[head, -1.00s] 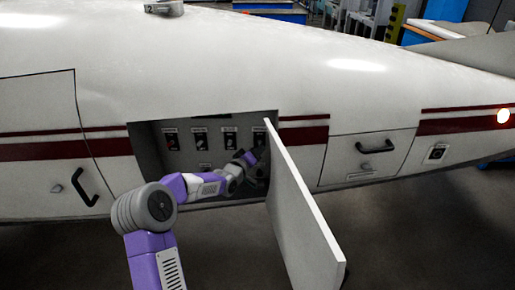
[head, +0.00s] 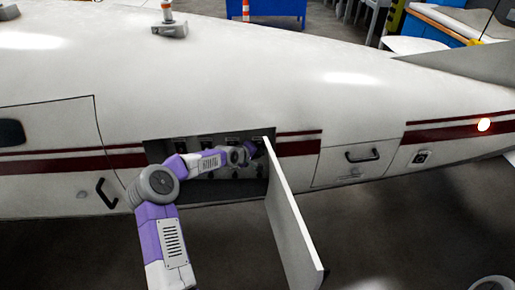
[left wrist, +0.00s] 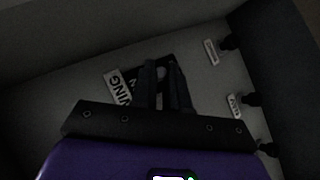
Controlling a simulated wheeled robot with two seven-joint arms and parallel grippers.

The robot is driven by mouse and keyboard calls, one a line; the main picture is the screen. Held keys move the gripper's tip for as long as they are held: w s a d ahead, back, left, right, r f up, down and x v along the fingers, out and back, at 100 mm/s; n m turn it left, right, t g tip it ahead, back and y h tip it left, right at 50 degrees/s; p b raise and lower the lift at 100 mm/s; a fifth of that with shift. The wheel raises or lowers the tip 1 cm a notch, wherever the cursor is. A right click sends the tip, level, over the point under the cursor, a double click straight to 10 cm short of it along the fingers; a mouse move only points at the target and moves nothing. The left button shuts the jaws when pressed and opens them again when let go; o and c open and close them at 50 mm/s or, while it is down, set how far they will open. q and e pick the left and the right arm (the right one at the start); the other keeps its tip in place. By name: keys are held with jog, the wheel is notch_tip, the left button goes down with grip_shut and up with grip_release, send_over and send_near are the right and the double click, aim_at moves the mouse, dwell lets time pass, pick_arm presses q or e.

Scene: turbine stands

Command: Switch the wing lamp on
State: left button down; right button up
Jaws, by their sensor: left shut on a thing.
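The open bay (head: 160,155) in the white fuselage holds a panel of switches with small labels. My left arm reaches into the bay, and its gripper (head: 257,147) is at the panel's right end, beside the open door. In the left wrist view, my left gripper (left wrist: 164,66) points at a dark switch plate (left wrist: 162,62), its two fingers close together. They are shut on the wing switch, whose lever is mostly hidden between them. A white label reading "WING" (left wrist: 118,86) sits beside this plate. My right gripper is not seen.
The white bay door (head: 290,220) stands open to the right of my arm. Other switches (left wrist: 236,42) with labels line the panel at right in the left wrist view. A round lamp (head: 484,124) glows on the fuselage at far right.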

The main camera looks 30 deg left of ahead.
pick_arm(q)
jog(key=shift+w+a+r+n+g+h+p, duration=0.15)
jog(key=shift+r+n+g+h+p, duration=0.2)
jog(key=shift+g+p, duration=0.35)
jog(key=c, duration=1.1)
grip_release()
jog(key=b+v, duration=0.1)
jog(key=v, duration=0.6)
jog(key=shift+s+r+b, duration=0.2)
jog(key=shift+b, duration=0.2)
